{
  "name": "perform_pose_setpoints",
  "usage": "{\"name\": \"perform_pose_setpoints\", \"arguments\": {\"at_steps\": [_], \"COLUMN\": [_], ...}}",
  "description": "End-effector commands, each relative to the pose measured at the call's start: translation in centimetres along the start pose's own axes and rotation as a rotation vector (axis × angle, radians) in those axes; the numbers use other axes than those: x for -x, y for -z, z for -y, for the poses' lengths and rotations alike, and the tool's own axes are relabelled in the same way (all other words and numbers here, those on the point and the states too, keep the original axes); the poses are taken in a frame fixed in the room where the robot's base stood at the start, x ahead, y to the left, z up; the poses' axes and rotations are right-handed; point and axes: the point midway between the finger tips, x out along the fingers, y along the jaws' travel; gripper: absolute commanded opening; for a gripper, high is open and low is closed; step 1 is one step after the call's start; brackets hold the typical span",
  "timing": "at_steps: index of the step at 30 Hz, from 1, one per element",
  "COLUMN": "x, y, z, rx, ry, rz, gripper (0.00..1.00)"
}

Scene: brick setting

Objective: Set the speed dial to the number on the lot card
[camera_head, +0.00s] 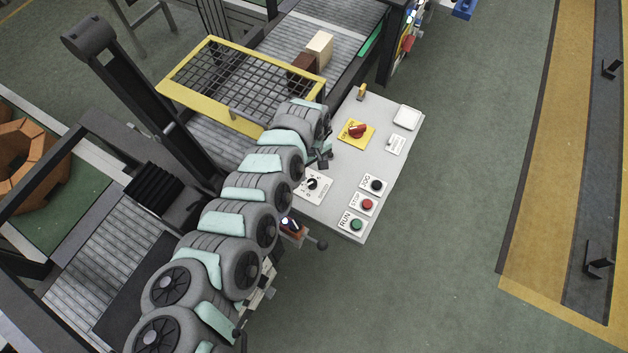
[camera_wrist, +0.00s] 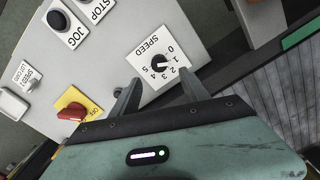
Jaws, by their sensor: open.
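The speed dial (camera_head: 312,184) is a black round knob on a white plate, at the left side of the grey control panel. In the wrist view the dial (camera_wrist: 158,62) has numbers from 0 to 5 around it; its pale pointer mark is too small to read surely. A small white card (camera_wrist: 30,76) with print, perhaps the lot card, lies at the left of the wrist view; its number is not legible. It also shows in the head view (camera_head: 396,145). My gripper (camera_wrist: 160,78) is open and empty, its fingers apart on either side of the dial plate's lower part.
The panel (camera_head: 345,160) also bears a red switch on a yellow plate (camera_head: 357,131), a black JOG button (camera_head: 376,186), a red STOP button (camera_head: 367,204) and a green RUN button (camera_head: 356,224). A yellow-framed mesh guard (camera_head: 205,52) stands beside the panel.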

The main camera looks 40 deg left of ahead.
Motion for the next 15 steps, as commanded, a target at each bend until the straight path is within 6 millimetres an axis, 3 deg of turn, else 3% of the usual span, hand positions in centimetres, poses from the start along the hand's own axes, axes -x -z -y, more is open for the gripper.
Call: {"name": "perform_pose_setpoints", "arguments": {"at_steps": [6, 15], "x": [-4.5, -8.1], "y": [-0.1, -0.1], "z": [-0.1, -0.1], "rx": [-0.002, -0.002], "ry": [-0.001, -0.002], "rz": [0.000, 0.000], "gripper": [0.53, 0.53]}}
